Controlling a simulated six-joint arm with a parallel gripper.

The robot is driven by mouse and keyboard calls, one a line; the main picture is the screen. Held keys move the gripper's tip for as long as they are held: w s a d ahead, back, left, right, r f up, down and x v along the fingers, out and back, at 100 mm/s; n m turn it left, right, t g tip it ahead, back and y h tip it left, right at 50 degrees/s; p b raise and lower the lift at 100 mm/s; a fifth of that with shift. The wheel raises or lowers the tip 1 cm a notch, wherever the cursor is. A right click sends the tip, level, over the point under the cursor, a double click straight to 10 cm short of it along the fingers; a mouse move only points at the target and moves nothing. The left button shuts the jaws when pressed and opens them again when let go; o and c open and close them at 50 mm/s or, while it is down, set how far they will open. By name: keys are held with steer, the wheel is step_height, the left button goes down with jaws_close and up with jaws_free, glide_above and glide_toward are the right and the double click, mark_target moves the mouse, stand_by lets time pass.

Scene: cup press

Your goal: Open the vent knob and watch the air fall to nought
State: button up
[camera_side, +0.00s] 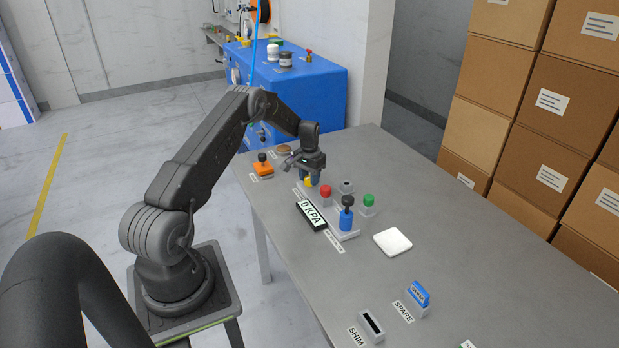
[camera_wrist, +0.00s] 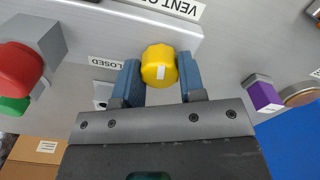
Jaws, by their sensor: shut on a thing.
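The yellow vent knob (camera_wrist: 159,58) sits between the two blue fingers of my gripper (camera_wrist: 160,82), which is shut on it. A short white mark shows on the knob's top. A "CLOSED" label (camera_wrist: 105,62) lies to its left, and a label starting "VENT" (camera_wrist: 172,6), cut off by the frame, lies above. In the side view my gripper (camera_side: 310,182) points down over the knob (camera_side: 308,182), which is partly hidden. The black-framed display (camera_side: 312,214) reads "0 KPA".
Close to the knob stand a red button (camera_side: 326,191), a green button (camera_side: 369,200) and a blue cylinder with a black top (camera_side: 347,218). An orange block with a black knob (camera_side: 263,167) is at left.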

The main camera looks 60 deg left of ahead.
mark_target(309, 177)
steer(key=shift+m, duration=1.1)
steer(key=o, duration=0.9)
steer(key=shift+o, duration=0.2)
steer(key=shift+r, duration=0.1)
step_height(309, 177, up, 14)
